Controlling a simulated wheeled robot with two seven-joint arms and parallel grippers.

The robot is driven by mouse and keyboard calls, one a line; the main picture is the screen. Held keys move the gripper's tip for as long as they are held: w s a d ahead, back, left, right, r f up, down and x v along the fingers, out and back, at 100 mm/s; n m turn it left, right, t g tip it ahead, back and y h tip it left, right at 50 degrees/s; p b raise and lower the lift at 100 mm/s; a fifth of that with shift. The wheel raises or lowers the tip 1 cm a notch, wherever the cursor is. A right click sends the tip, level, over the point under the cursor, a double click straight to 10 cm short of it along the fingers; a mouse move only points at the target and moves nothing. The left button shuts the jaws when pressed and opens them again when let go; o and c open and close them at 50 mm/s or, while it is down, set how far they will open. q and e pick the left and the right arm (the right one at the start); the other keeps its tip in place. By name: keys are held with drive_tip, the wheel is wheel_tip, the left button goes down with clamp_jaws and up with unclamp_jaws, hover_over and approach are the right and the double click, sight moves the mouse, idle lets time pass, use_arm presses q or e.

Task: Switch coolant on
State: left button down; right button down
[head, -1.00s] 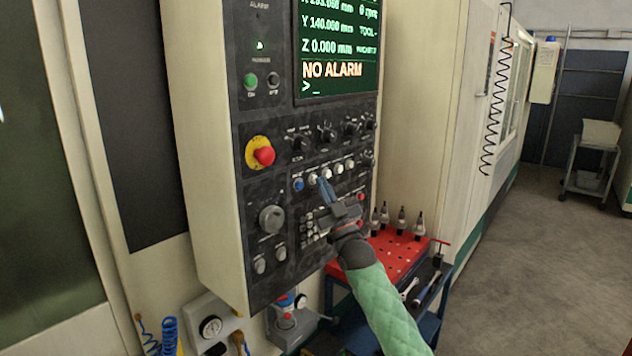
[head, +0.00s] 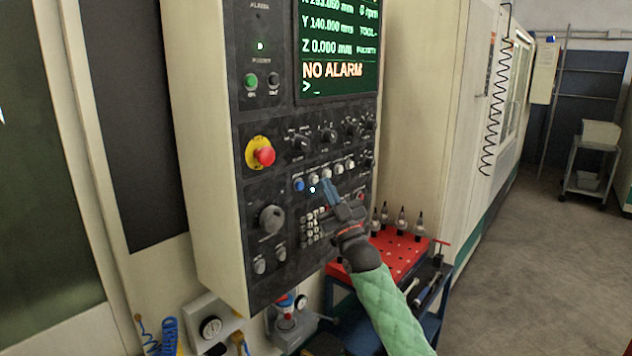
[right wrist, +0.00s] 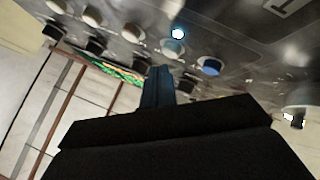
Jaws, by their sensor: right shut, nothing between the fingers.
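The dark control panel (head: 330,235) of the machine carries a row of push buttons: a blue button (head: 299,184) at the left end, then several white ones. The white button next to the blue one (head: 313,180) has a small lit lamp (head: 312,190) below it; the lamp also glows in the right wrist view (right wrist: 178,33), beside the blue button (right wrist: 210,66). The labels are too small to read, so I cannot tell which button is coolant. My right gripper (head: 326,187) is shut and empty, its blue fingertips just below the row, apparently clear of the buttons. My left gripper is out of view.
A red emergency stop (head: 264,156) and a row of knobs (head: 328,134) sit above the buttons. The screen (head: 338,70) reads NO ALARM. A red-topped tool cart (head: 404,252) stands below right of the panel.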

idle(0.3)
drive_tip(key=shift+s+d, duration=0.75)
drive_tip(key=shift+d, duration=0.3)
drive_tip(key=shift+s+d, duration=0.75)
drive_tip(key=shift+d, duration=0.25)
